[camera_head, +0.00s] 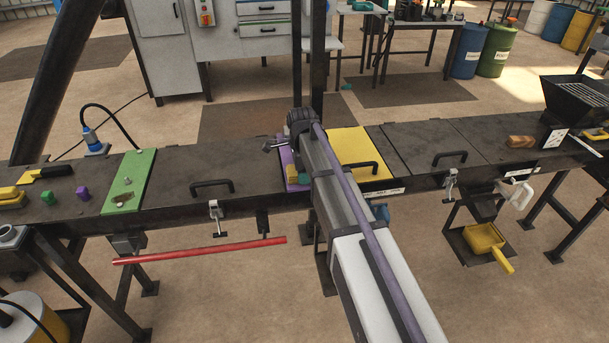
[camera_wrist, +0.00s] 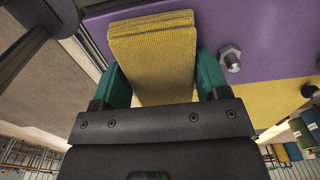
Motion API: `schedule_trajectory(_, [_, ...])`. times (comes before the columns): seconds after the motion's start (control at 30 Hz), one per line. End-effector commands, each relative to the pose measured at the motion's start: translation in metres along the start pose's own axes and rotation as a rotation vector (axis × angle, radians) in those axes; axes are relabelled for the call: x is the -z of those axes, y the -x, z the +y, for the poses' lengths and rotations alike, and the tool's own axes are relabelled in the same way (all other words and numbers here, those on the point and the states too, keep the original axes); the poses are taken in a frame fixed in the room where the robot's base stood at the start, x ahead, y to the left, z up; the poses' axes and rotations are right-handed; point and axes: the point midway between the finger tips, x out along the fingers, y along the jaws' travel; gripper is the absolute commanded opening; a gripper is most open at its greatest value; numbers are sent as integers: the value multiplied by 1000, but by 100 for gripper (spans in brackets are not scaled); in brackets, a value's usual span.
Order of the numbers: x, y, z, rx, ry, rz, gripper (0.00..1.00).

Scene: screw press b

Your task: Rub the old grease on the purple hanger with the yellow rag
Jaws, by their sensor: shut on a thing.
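The yellow rag (camera_wrist: 152,48) is a folded, ribbed pad between the two green fingers of my gripper (camera_wrist: 159,80). My gripper is shut on it. In the wrist view a purple plate (camera_wrist: 262,38) with a hex bolt lies beyond and to the right of the rag; it looks like the purple hanger. In the head view the purple plate (camera_head: 287,158) shows as a strip left of my arm, which hides most of it. The rag (camera_head: 291,171) is small there, at the plate. I cannot tell whether rag and plate touch. No grease is clearly seen.
A yellow plate (camera_head: 352,148) with a black handle adjoins on the right. Dark bench covers with handles (camera_head: 212,187) lie on both sides. A green plate (camera_head: 130,182) is at left. A red rod (camera_head: 200,250) and a clamp (camera_head: 215,212) are at the front edge.

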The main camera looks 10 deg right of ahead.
Motion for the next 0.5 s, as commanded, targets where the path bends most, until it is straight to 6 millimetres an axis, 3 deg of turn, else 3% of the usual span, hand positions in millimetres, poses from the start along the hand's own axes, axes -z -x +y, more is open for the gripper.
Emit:
schedule_trajectory(0.07, [-9,-2,0,0,2,-3,42])
schedule_trajectory(0.3, [-11,-2,0,0,2,-4,42])
schedule_trajectory(0.5, [-10,16,0,0,2,-4,42])
